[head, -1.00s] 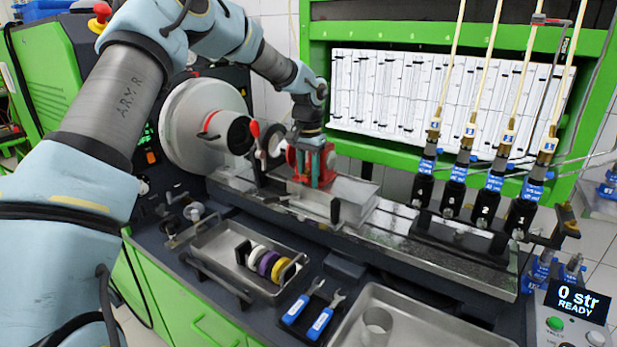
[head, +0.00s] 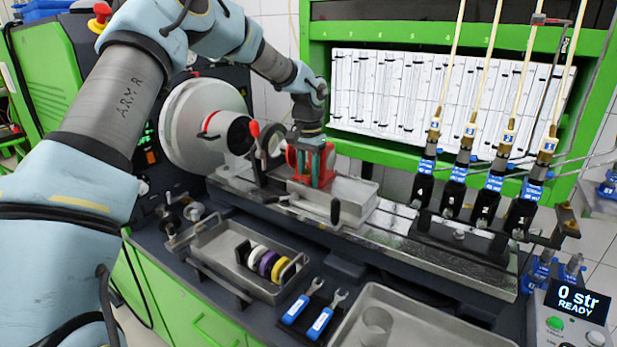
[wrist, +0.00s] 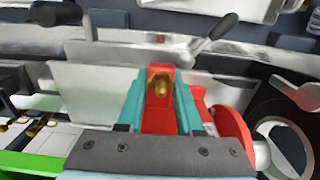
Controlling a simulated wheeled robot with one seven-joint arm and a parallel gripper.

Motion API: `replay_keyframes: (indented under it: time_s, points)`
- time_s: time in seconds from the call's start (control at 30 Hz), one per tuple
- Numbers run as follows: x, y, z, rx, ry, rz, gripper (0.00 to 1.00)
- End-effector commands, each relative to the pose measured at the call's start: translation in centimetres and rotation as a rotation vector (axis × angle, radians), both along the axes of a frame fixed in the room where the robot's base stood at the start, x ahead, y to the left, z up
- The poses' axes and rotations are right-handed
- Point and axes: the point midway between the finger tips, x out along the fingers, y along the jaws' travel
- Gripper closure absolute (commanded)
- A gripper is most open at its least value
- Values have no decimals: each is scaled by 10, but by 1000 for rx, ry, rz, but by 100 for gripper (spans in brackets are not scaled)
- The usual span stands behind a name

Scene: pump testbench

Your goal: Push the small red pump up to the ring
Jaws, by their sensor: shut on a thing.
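The small red pump (head: 327,172) stands upright on the metal bed right of the ring. My gripper (head: 316,148) comes down on it from above, with its fingers on either side of the red body. The wrist view shows the teal fingers (wrist: 160,100) shut on the red pump (wrist: 222,118), with a brass-coloured part between them. The dark ring (head: 272,145) stands upright just left of the pump, in front of the large grey drum. It shows at the lower right in the wrist view (wrist: 259,117). The pump's round end faces the ring; I cannot tell whether they touch.
A grey metal tray (head: 222,268) with coloured discs and two blue-handled wrenches (head: 308,312) lie in front. A lever (head: 335,210) stands at the bed's front side. Black injector holders (head: 455,198) stand on the right of the bed. The bed between is partly clear.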

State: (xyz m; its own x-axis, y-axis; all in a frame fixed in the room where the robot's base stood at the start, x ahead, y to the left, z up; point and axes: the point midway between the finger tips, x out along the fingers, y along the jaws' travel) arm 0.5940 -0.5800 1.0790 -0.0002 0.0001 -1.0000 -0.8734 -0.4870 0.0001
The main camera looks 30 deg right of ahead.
Motion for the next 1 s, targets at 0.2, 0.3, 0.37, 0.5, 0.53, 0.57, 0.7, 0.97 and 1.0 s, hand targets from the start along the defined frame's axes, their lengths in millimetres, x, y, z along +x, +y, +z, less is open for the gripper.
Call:
replay_keyframes:
  time_s: [0.2, 0.3, 0.37, 0.5, 0.53, 0.57, 0.7, 0.97, 1.0]
  points:
    - [0, 1, 1, 0, -1, -3, 100]
    - [0, 1, 1, 0, -1, -3, 100]
    - [0, 1, 1, 0, -1, -2, 100]
    - [0, 1, 1, -1, -2, -2, 100]
    - [1, 1, 1, -1, -2, -2, 100]
    - [1, 1, 1, -1, -2, -1, 100]
    - [5, 4, 1, -1, 0, 0, 100]
    - [14, 9, 1, -1, -2, 1, 100]
    - [16, 10, 1, -1, -2, 1, 100]
